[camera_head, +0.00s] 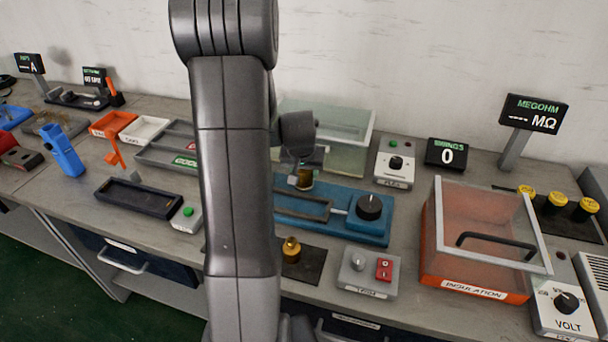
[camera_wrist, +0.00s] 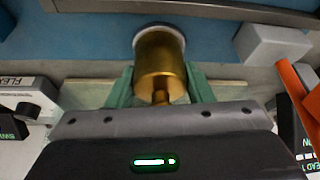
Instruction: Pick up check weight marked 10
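A brass check weight (camera_wrist: 160,62) with a small knob stands between the two green fingers of my gripper (camera_wrist: 160,80) in the wrist view. The fingers meet its sides, and the gripper looks shut on it. Its far end is against a round white pad (camera_wrist: 141,31) on a blue surface. In the head view this weight (camera_head: 305,179) shows below my gripper, over the back of the blue fixture (camera_head: 345,228). A second brass weight (camera_head: 291,247) stands on a dark mat (camera_head: 308,268) in front of the fixture. No number is readable on either weight.
An orange-rimmed clear box labelled INSULATION (camera_head: 475,291) stands to the right. A clear tank (camera_head: 347,150) is behind my gripper. A display reading 0 (camera_head: 446,154) and a button box (camera_head: 395,163) are close by. My arm hides the middle of the bench.

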